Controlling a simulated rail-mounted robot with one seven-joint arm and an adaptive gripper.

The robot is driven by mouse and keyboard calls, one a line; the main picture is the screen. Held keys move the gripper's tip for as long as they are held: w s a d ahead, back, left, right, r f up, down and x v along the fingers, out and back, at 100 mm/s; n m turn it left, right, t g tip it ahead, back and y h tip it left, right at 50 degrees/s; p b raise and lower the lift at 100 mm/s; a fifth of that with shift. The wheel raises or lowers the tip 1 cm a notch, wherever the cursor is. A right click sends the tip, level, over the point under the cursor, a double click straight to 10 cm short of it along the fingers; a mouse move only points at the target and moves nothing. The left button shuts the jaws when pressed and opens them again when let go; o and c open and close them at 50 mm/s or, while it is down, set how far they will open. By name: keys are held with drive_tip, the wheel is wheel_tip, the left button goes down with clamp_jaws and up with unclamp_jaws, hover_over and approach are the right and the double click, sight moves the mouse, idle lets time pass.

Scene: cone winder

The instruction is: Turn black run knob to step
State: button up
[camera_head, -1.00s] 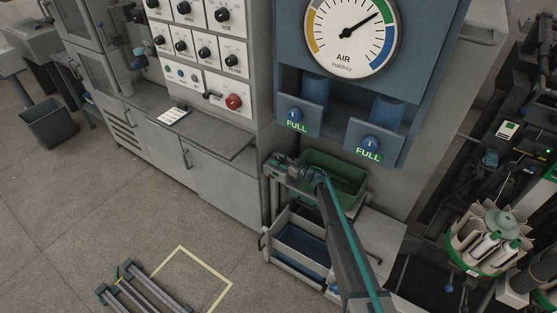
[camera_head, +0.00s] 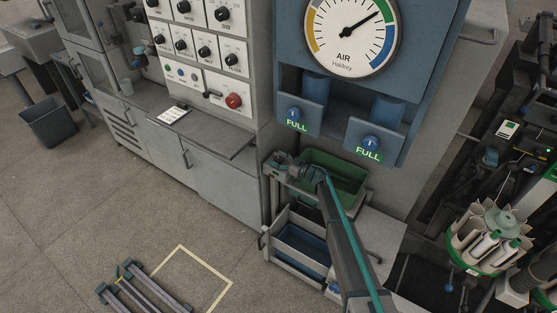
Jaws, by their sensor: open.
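The control panel (camera_head: 248,54) stands at upper centre-left, with several black knobs on white plates in two visible rows. They include an upper-row knob (camera_head: 222,14) and a lower-row knob (camera_head: 231,59). My gripper (camera_head: 274,160) is at the far end of my arm, below and right of the panel, open and touching no knob. Its fingers are small and hard to make out.
A grey ledge (camera_head: 203,130) juts out below the panel. A blue unit with an AIR gauge (camera_head: 350,30) and two FULL signs stands right of it. A trolley with a green bin (camera_head: 345,172) is beside my arm. Floor at left is mostly clear.

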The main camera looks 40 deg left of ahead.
drive_tip(key=w+d, duration=0.1)
drive_tip(key=d, duration=1.1)
drive_tip(key=shift+w, duration=0.3)
